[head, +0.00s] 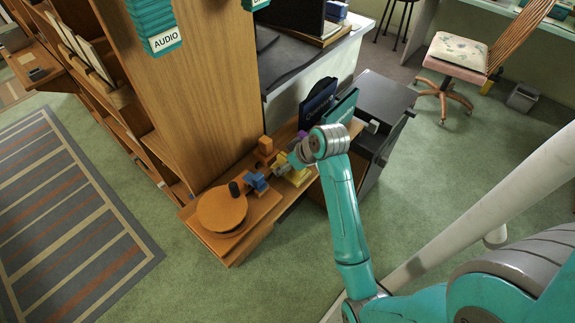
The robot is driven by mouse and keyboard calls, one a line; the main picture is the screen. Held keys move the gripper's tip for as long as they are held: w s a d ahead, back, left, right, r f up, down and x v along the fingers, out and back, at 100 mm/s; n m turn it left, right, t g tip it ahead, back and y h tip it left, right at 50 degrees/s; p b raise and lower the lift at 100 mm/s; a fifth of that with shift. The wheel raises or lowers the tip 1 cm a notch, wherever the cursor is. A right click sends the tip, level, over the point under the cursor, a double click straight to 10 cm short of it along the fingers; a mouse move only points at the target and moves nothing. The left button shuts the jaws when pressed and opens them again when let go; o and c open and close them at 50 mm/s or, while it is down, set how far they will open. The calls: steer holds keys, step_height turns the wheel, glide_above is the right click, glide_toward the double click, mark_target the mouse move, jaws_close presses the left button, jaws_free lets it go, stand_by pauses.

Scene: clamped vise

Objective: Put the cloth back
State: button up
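My arm reaches to a low wooden bench (262,228) in the middle of the head view. My gripper (281,166) is small, just above the bench top; its fingers are too small to tell open from shut. A yellow item (297,177) lies right beside it, partly hidden by my arm; I cannot tell whether it is cloth or whether the gripper touches it. A blue item (256,183), possibly the vise, stands just left of the gripper. No cloth can be made out for certain.
A round orange disc (222,209) and a dark cylinder (234,189) are at the bench's near left end. Orange blocks (265,147) stand behind. A tall wooden shelf (190,95) rises at left; a dark cabinet (383,105) is at right. Green floor in front is clear.

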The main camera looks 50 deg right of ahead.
steer(key=shift+f, duration=0.7)
steer(key=o, duration=1.1)
steer(key=shift+f, duration=0.1)
